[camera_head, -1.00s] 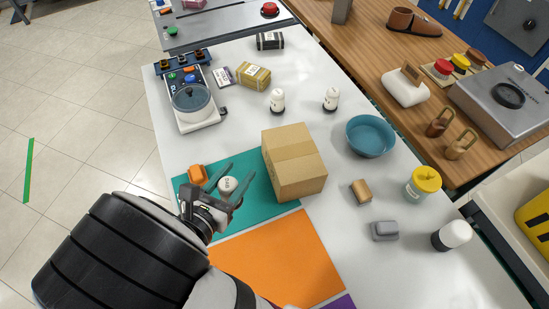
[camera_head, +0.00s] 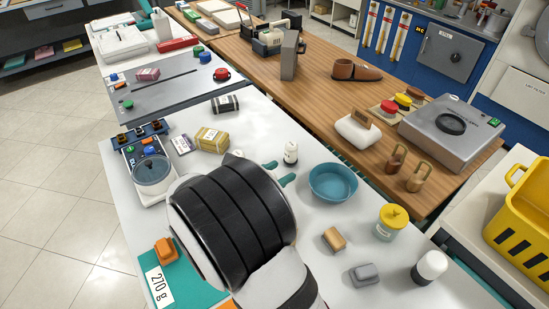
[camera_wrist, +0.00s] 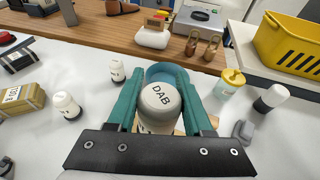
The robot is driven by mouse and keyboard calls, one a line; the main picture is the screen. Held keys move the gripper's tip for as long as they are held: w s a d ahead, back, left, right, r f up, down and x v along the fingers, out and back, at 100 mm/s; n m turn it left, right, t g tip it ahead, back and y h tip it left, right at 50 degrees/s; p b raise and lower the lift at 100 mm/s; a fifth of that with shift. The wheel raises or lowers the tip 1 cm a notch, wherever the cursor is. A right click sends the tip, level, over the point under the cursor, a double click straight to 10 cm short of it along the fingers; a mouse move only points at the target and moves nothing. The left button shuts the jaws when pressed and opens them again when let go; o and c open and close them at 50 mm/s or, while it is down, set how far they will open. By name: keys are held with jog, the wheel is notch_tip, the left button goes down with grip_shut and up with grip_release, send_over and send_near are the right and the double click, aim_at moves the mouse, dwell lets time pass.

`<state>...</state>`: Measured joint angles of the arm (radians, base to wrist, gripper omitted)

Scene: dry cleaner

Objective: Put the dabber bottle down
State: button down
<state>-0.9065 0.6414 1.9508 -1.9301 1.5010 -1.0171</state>
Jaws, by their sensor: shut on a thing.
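My gripper (camera_wrist: 165,105) is shut on the dabber bottle (camera_wrist: 160,98), a pale bottle with "DAB" on its top, held between the two teal fingers in the wrist view. A bit of tan surface shows under the bottle. The bottle's base is hidden, so contact below cannot be told.
A white bottle (camera_head: 291,153) stands beyond the fingertips. A yellow-lidded jar (camera_head: 390,223), a tan block (camera_head: 334,239), a grey block (camera_head: 364,274) and a white-and-black bottle (camera_head: 430,265) stand at right. An orange block (camera_head: 166,250) sits on the teal mat (camera_head: 195,291). Bare white table lies between.

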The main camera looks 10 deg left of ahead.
jog(key=shift+w+a+f, duration=0.1)
jog(key=shift+a+f, duration=0.25)
jog(key=shift+f, duration=0.55)
jog(key=shift+s+a+f, duration=0.1)
jog(key=shift+a+f, duration=0.3)
jog(key=shift+f, duration=0.5)
jog(key=shift+w+a+f, duration=0.1)
jog(key=shift+a+f, duration=0.25)
jog(key=shift+f, duration=0.55)
jog(key=shift+c, duration=1.5)
grip_release()
